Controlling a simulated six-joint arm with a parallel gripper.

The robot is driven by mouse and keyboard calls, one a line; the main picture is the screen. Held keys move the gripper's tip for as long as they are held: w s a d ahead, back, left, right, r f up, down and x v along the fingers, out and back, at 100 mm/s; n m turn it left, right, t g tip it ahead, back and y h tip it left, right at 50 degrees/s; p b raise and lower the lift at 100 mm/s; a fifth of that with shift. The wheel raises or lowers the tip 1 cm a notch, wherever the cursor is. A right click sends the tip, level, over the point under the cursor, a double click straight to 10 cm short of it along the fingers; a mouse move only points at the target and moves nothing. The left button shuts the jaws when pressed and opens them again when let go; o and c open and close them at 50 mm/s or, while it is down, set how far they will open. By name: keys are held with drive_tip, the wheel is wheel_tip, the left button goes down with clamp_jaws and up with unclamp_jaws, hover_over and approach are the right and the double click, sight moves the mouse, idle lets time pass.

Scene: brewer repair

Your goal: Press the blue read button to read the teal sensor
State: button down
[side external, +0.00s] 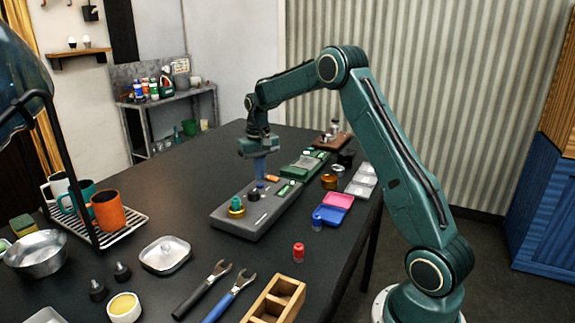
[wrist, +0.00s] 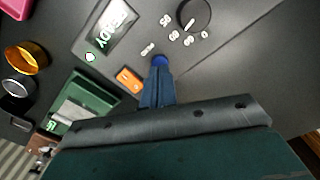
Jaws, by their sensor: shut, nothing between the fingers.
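The grey console (side external: 245,222) lies on the dark table, with a teal-topped brass part (side external: 236,207), likely the teal sensor, at its near left end. The blue read button (wrist: 159,60) sits on the console panel, beside an orange button (wrist: 129,79) and below a black dial (wrist: 194,14). A small display (wrist: 108,24) reads READY, with a green light (wrist: 90,57) by its corner. My gripper (side external: 260,178) points down over the panel, shut and empty. In the wrist view its fingertips (wrist: 158,70) are right at the blue button and partly cover it; I cannot tell whether they touch.
A green case (side external: 306,163) stands behind the console. Pink and blue trays (side external: 338,201), a brass cup (side external: 329,181) and a red-capped vial (side external: 299,252) are to its right. A mug rack (side external: 118,232) stands left.

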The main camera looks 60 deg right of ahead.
drive_tip(key=shift+f, duration=1)
idle(0.6)
drive_tip(key=shift+r, duration=2.25)
wheel_tip(320, 180, up, 6)
idle(1.1)
